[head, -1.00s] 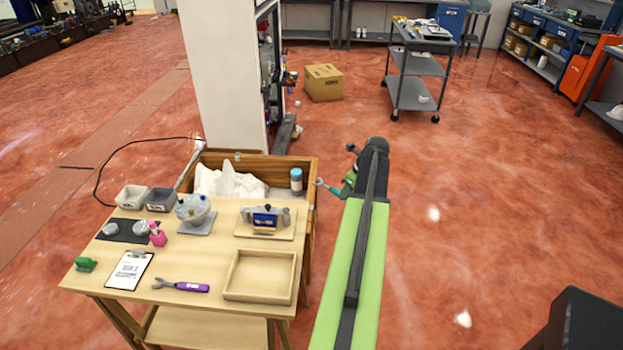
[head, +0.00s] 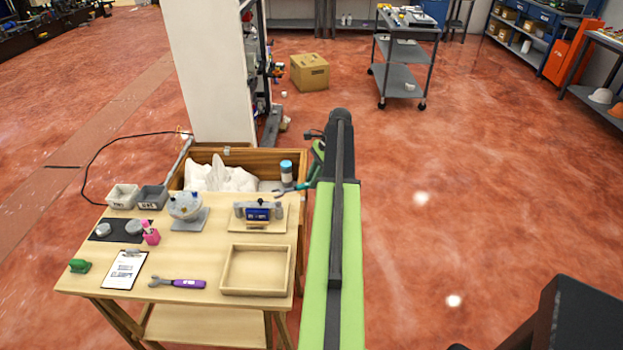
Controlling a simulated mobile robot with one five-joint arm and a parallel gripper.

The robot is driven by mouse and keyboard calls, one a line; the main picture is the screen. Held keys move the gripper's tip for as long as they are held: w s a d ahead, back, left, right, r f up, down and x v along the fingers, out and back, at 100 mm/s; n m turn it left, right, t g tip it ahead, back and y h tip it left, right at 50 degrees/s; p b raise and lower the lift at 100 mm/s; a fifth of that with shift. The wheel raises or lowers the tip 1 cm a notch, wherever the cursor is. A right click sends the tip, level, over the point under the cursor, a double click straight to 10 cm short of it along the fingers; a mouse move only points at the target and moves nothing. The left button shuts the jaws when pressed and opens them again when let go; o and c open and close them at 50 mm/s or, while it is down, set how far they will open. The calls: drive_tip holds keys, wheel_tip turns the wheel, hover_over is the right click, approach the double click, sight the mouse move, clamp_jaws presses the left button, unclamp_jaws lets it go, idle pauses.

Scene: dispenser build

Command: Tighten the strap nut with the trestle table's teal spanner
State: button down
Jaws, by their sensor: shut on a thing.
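My gripper (head: 316,178), mostly hidden behind my arm, is shut on the teal spanner (head: 307,187). The spanner's grey open jaw (head: 280,192) points left, near the table's back right corner and below the blue-capped bottle in the picture. A grey fixture with a blue block (head: 258,213) stands on a wooden board to the left of and nearer than the jaw, apart from it. I cannot pick out the strap nut at this size. A purple-handled spanner (head: 184,284) lies at the front of the trestle table (head: 205,262).
A wooden crate (head: 303,160) with white cloth and a blue-capped bottle (head: 286,170) adjoins the table's back edge. An empty wooden tray (head: 257,291), a round device (head: 186,206) and a clipboard (head: 125,269) sit on the table. Open floor lies to the right.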

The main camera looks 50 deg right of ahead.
drive_tip(key=shift+s+f+b, duration=0.15)
drive_tip(key=shift+f+b, duration=1.15)
drive_tip(key=shift+w+r, duration=0.1)
drive_tip(key=shift+w, duration=0.1)
drive_tip(key=shift+s+f+b, duration=0.1)
drive_tip(key=shift+f+b, duration=1.05)
drive_tip(key=shift+f, duration=0.15)
idle(0.4)
drive_tip(key=shift+s+a+m+t+h, duration=0.3)
drive_tip(key=shift+s+a+m, duration=0.5)
drive_tip(key=shift+s+m, duration=0.3)
drive_tip(key=shift+w, duration=0.1)
